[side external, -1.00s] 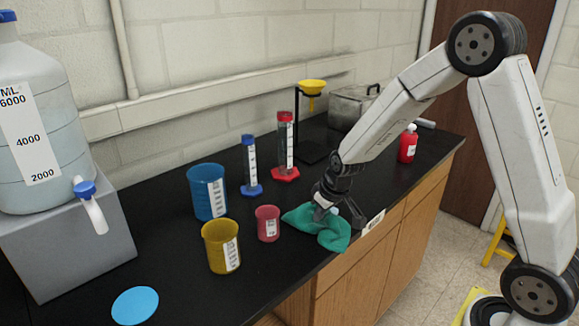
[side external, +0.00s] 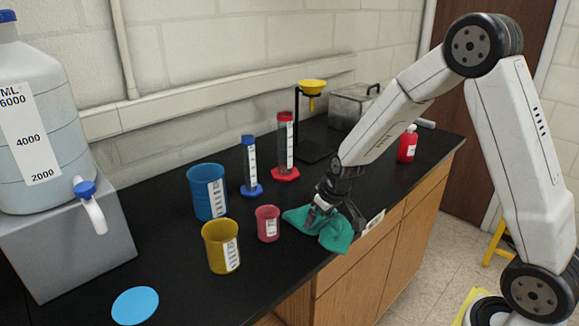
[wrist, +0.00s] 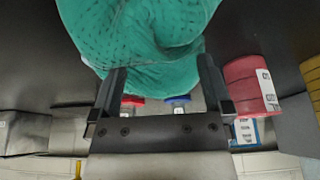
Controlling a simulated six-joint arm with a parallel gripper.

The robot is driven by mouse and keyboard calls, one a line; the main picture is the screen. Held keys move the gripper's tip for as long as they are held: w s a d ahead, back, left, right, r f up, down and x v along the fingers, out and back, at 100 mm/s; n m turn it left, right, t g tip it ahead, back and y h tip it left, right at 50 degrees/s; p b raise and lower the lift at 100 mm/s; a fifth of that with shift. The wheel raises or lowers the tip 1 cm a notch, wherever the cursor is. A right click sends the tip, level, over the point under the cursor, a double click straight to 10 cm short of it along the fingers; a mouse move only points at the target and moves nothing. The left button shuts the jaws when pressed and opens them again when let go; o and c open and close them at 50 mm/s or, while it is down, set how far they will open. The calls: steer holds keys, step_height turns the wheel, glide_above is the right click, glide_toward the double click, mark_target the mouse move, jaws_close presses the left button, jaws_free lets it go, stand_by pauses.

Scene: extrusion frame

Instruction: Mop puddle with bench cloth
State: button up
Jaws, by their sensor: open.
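The green bench cloth (side external: 333,236) lies crumpled on the black bench top near its front edge. My gripper (side external: 337,212) is low over the cloth, pointing down, with its fingers spread. In the wrist view the cloth (wrist: 145,40) fills the upper middle, and part of it lies between the two open fingertips of my gripper (wrist: 162,70). I cannot tell whether the fingers touch it. I see no clear puddle; a flat light-blue disc (side external: 135,305) lies at the bench's front left, and I cannot tell what it is.
A small pink beaker (side external: 267,224) stands just left of the cloth. A yellow beaker (side external: 221,247) and a blue beaker (side external: 207,193) stand farther left. Blue and red cylinders (side external: 285,150) stand behind. A large carboy (side external: 40,120) sits on a grey stand at far left.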

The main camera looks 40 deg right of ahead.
steer(key=shift+f, duration=0.5)
steer(key=shift+s, duration=0.1)
jaws_close()
